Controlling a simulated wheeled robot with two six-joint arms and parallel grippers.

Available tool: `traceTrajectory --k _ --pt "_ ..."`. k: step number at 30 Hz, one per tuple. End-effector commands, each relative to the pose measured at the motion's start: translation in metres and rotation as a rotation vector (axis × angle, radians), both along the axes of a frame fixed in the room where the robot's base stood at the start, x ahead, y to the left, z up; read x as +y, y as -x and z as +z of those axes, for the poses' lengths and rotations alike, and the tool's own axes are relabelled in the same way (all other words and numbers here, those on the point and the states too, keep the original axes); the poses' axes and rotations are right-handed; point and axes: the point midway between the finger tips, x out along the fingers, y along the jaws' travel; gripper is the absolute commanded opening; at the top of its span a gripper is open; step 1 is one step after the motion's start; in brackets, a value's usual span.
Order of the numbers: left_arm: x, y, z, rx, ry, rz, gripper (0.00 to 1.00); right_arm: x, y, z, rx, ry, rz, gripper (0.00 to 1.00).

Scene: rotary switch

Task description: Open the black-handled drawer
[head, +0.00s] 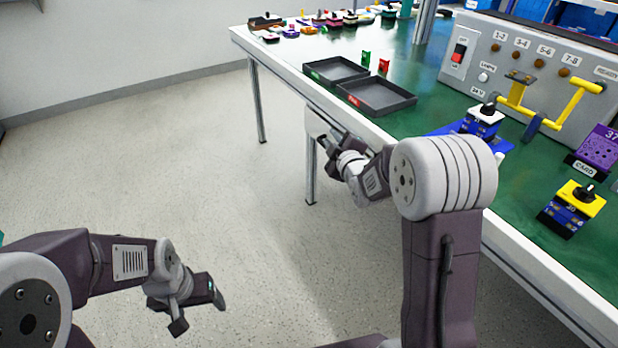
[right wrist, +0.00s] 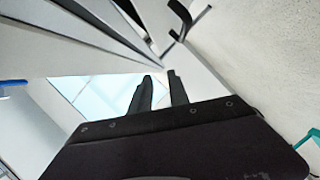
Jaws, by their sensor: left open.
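No drawer front or black handle can be made out in the head view. In the right wrist view a thin black bent bar (right wrist: 187,22) stands out from a pale panel, beyond my fingertips; it may be the handle, but I cannot tell for sure. My right gripper (head: 332,152) is beside the table's near edge, below the trays. Its two dark fingers (right wrist: 160,76) show a narrow gap with nothing between them. My left gripper (head: 199,309) is open and empty over the floor at lower left, far from the table.
The green-topped table (head: 410,125) runs along the right. Two dark trays (head: 376,109) lie near its edge. A grey switch panel (head: 515,65) with yellow handles, a blue-based switch (head: 483,122) and a yellow-topped switch (head: 577,198) stand on it. The floor at left is clear.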

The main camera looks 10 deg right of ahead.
Motion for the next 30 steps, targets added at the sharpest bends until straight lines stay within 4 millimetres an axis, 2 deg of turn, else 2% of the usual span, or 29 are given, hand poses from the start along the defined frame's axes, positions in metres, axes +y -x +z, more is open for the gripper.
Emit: traceTrajectory --k 1,3,5,14,24,30 --pt "0.0 0.0 -0.04 0.0 0.0 0.0 0.75 -0.003 0.0 -0.045 0.01 -0.002 -0.005 0.22" --pt "0.0 0.0 -0.054 0.0 0.0 0.0 0.75 -0.005 0.0 -0.065 0.019 -0.003 -0.009 0.22" --pt "0.0 0.0 -0.06 0.0 0.0 0.0 0.75 -0.006 0.0 -0.073 0.024 -0.003 -0.011 0.22" --pt "0.0 0.0 -0.063 -0.001 0.0 0.0 0.75 -0.007 -0.005 -0.075 0.025 -0.003 -0.013 0.22" --pt "0.0 0.0 -0.091 -0.001 0.0 0.0 0.75 -0.004 -0.069 -0.093 0.025 -0.004 -0.012 0.22" --pt "0.0 0.0 -0.095 -0.001 0.0 0.0 0.75 -0.004 -0.086 -0.094 0.026 -0.003 -0.012 0.22"
